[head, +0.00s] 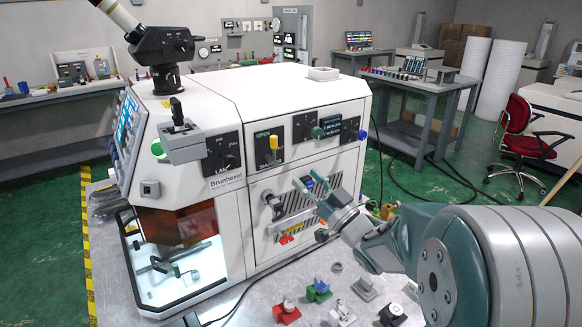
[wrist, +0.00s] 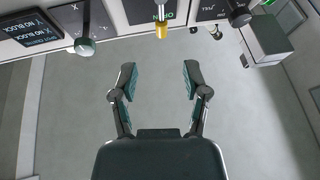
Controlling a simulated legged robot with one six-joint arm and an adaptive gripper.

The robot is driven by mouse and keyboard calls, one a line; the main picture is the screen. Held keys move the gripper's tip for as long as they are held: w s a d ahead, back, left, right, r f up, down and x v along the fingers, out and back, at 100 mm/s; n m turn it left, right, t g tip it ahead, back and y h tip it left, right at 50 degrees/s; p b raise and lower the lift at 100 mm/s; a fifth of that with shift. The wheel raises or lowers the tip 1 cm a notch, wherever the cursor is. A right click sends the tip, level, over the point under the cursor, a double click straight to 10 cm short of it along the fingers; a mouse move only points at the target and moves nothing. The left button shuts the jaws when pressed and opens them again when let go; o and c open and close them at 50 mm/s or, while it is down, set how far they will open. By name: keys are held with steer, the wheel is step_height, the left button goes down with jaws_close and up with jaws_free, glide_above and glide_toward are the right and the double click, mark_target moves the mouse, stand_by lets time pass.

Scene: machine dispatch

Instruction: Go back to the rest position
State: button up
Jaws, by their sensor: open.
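My gripper (head: 316,192) is in front of the white machine (head: 300,87), near the striped panel on its front face. In the wrist view my gripper (wrist: 160,82) is open with its two fingers apart and nothing between them. The machine's control panel with knobs and a yellow-tipped lever shows at the top of the wrist view. My arm comes in from the right in the head view and hides part of the bench behind it.
Several small coloured parts, among them a red one (head: 286,311) and a green one (head: 318,290), lie on the grey bench below my gripper. A red chair (head: 525,130) and a grey table (head: 415,84) stand behind at the right. Green floor lies open between them.

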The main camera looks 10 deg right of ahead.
steer(key=s+f+m+g+h, duration=0.3)
steer(key=s+g, duration=0.4)
steer(key=s, duration=0.6)
steer(key=s+a+f+m+g+h, duration=0.1)
steer(key=s+f+m+g+h, duration=0.2)
steer(key=s, duration=1.1)
step_height(320, 180, down, 3)
steer(key=g+h, duration=0.3)
steer(key=h, duration=0.2)
steer(key=shift+g+h, duration=0.3)
steer(key=shift+g, duration=0.1)
steer(key=shift+a+r, duration=0.1)
steer(key=shift+a, duration=0.05)
